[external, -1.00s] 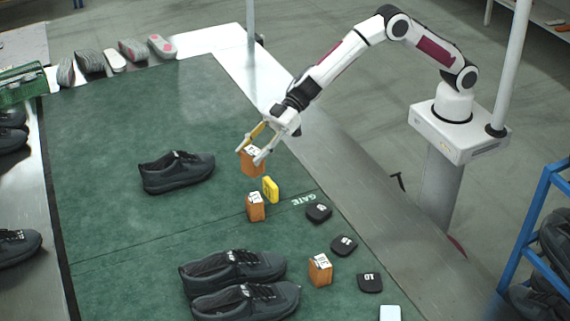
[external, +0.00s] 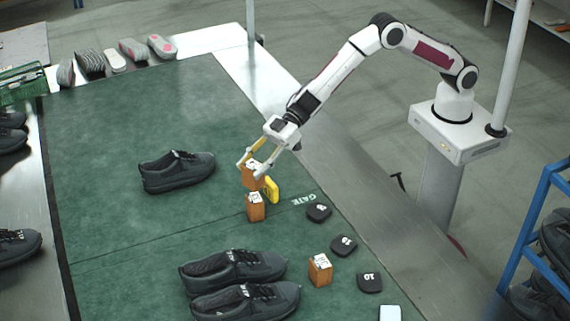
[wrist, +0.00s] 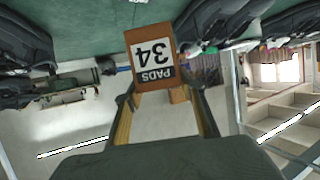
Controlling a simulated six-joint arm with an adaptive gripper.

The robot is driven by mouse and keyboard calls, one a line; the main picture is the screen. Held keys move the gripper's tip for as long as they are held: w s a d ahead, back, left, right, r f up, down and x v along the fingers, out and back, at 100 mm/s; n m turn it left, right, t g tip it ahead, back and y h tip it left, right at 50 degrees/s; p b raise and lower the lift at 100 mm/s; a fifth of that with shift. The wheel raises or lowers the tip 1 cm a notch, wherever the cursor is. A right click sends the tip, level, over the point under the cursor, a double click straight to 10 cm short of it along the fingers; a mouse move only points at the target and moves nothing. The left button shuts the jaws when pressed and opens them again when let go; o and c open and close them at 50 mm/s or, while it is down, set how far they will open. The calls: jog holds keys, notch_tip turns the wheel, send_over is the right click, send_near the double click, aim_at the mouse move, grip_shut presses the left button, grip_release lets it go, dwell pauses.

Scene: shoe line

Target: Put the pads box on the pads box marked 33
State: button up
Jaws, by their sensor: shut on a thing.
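My gripper (external: 253,171) is shut on an orange-brown pads box (external: 251,177). In the wrist view this held box (wrist: 139,40) shows a white and black label reading PADS 34, upside down in the picture. A second orange-brown pads box (external: 255,208) stands on the green mat, just below the held box in the external view. A third one (external: 320,271) stands farther toward the front right. The numbers on the two standing boxes are too small to read, so I cannot tell which is marked 33.
A yellow block (external: 272,190) stands close beside the held box and the second box. Several black pads (external: 318,212) lie along the mat's right side. A single black shoe (external: 177,171) lies to the left and a pair (external: 233,268) at the front. The green mat (external: 110,120) is clear at the back.

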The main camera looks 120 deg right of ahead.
aim_at(253, 179)
jog(key=shift+f, duration=0.5)
jog(key=shift+f, duration=1.85)
jog(key=shift+f, duration=0.1)
jog(key=o, duration=1.1)
jog(key=shift+o, duration=0.2)
jog(key=shift+s+d+r, duration=0.2)
jog(key=shift+s+r, duration=0.1)
jog(key=shift+s, duration=0.05)
jog(key=v, duration=1.1)
